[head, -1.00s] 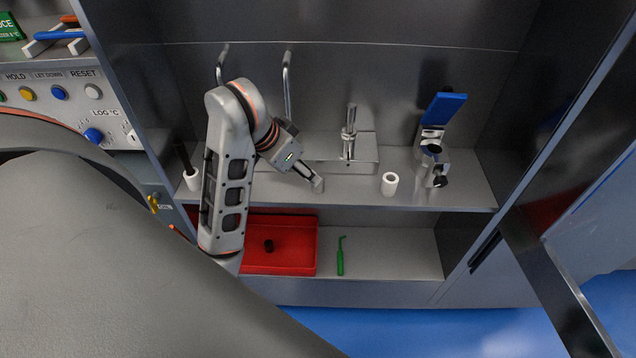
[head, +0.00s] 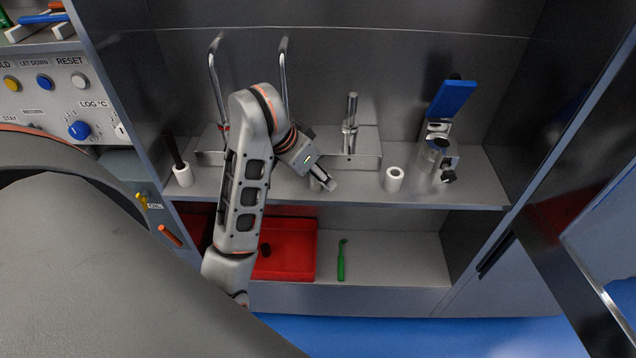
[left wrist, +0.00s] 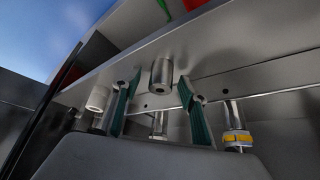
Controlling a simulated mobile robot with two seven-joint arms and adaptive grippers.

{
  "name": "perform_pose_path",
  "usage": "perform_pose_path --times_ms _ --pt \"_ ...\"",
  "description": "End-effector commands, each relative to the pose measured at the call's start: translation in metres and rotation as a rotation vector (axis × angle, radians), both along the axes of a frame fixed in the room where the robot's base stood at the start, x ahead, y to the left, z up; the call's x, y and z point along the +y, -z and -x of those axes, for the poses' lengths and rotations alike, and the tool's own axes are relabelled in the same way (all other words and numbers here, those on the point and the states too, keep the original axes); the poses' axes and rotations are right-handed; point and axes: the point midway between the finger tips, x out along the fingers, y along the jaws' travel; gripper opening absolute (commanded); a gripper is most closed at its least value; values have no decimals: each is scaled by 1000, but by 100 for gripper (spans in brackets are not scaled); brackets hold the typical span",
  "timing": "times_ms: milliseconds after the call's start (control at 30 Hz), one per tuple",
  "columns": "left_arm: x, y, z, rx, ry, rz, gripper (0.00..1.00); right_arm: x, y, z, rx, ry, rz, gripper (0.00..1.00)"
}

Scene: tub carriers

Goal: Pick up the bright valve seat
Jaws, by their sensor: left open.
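A bright metal cylinder with a hole in its end, which looks like the valve seat (left wrist: 161,73), stands on the upper shelf. In the left wrist view it shows between the two green finger pads, near the tips; I cannot tell whether they touch it. In the head view only a small part of the valve seat (head: 314,184) shows beside the fingers. My left gripper (head: 326,181), also seen in the left wrist view (left wrist: 158,90), is open and tilted down at it. My right gripper is not in view.
A white hollow cylinder (head: 393,180) stands to the right on the shelf (head: 455,190), before a blue-topped metal device (head: 440,140). Metal posts stand behind. Below are a red tray (head: 295,262) and a green tool (head: 341,262). The cabinet's right wall and door bound the space.

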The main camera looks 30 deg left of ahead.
Motion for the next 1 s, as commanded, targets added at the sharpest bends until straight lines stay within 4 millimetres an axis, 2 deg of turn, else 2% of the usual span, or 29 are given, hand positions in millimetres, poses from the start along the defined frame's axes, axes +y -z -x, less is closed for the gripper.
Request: perform_pose_path --times_ms 200,233,300,400,767,1000 --pt "0 -1 -1 -2 0 0 43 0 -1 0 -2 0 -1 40" --pt "0 -1 -1 -2 0 0 40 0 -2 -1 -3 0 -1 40" --pt "0 -1 -1 -2 0 0 22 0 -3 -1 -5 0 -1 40" --pt "0 -1 -1 -2 0 0 0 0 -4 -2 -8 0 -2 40" --pt "0 -3 -1 -3 0 -1 0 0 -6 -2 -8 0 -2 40" --pt "1 -26 -1 -7 0 -2 0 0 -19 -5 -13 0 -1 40"
